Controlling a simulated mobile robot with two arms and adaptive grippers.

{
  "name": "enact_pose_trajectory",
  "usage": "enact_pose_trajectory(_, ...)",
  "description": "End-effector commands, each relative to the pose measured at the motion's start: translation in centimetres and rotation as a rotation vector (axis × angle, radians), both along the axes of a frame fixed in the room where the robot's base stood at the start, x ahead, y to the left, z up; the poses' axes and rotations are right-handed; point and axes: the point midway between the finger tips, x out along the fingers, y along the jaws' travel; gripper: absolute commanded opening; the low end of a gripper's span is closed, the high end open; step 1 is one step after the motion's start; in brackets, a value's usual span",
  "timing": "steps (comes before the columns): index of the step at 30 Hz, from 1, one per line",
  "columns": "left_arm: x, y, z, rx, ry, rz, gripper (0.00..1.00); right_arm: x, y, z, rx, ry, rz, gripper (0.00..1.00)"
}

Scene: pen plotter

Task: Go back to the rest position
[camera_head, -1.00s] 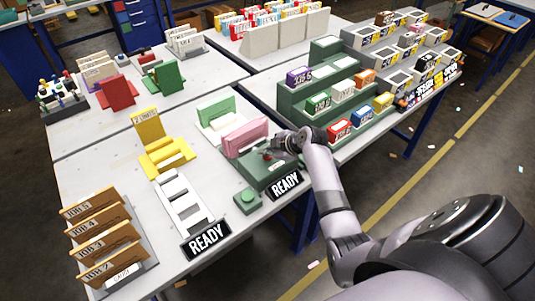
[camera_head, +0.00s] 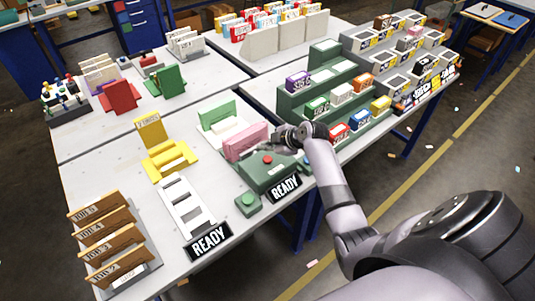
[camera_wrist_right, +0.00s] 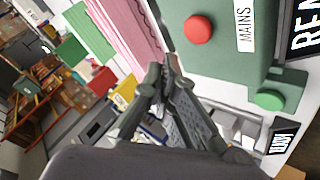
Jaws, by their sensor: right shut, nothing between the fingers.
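My right gripper (camera_head: 268,148) is shut and empty. It hovers beside the pink holder (camera_head: 246,141), just behind the red button (camera_head: 267,159) on the green box (camera_head: 262,174). In the right wrist view the closed fingers (camera_wrist_right: 166,66) lie between the pink piece (camera_wrist_right: 128,30) and the green box (camera_wrist_right: 228,62). The red button (camera_wrist_right: 198,29), beside the MAINS label (camera_wrist_right: 245,28), stands clear of the fingers. My left gripper is not in view.
A green button block (camera_head: 248,202) and two READY signs (camera_head: 284,188) line the table's front edge. A stepped green rack (camera_head: 300,103) with coloured boxes stands to the right. Brown cards (camera_head: 105,235) are at front left. Bare table lies left of the yellow holder (camera_head: 168,157).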

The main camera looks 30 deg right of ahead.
Motion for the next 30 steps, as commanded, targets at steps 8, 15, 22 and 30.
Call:
enact_pose_trajectory(8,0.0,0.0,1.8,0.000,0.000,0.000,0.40,0.0,0.0,2.1,0.000,0.001,0.000,0.00)
enact_pose_trajectory(15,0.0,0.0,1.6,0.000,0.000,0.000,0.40,0.0,0.0,2.0,0.000,0.001,0.001,0.00)
enact_pose_trajectory(22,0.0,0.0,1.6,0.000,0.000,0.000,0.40,-0.1,0.1,1.9,0.000,0.004,0.000,0.00)
enact_pose_trajectory(30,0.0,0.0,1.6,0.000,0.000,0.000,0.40,-8.3,5.1,-1.6,0.036,0.197,-0.101,0.00)
